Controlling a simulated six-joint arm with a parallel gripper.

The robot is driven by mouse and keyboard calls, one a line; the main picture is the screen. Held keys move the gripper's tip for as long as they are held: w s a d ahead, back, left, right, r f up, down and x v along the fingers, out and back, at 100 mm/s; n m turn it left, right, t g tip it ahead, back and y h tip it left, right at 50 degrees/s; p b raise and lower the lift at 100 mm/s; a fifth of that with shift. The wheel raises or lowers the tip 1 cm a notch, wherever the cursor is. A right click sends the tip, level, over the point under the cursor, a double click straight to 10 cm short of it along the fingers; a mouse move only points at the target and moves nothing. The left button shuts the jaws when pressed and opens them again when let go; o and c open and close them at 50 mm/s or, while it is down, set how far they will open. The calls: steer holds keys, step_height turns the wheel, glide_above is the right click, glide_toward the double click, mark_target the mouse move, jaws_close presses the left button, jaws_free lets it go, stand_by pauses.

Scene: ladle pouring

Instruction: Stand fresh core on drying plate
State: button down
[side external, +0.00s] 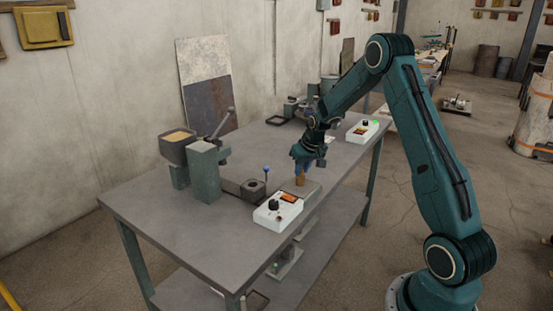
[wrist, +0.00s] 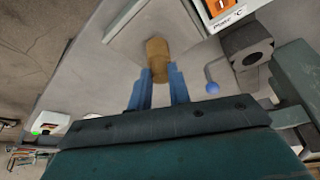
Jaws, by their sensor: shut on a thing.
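The fresh core is a small tan-brown cylinder (side external: 299,180). It also shows in the wrist view (wrist: 157,48), at the tips of my blue fingers. My gripper (side external: 301,165) is shut on the core and points down; its fingers show in the wrist view (wrist: 158,78) on both sides of it. The core looks upright. The drying plate (side external: 313,193) is a flat grey slab beneath and around the core's lower end; its pale surface shows at the top of the wrist view (wrist: 128,22). I cannot tell whether the core's bottom touches the plate.
A white control box (side external: 277,208) with an orange display stands close to the plate; its label in the wrist view reads "Plate °C". A dark block with a hole (side external: 253,191) and a blue-knobbed rod (side external: 266,174) are nearby. Another white box (side external: 362,131) stands farther back.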

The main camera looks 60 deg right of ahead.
steer(key=shift+f, duration=0.25)
steer(key=shift+f, duration=0.15)
steer(key=c, duration=1.3)
jaws_free()
steer(key=v, duration=1.2)
steer(key=shift+a+r, duration=0.15)
steer(key=shift+r, duration=0.1)
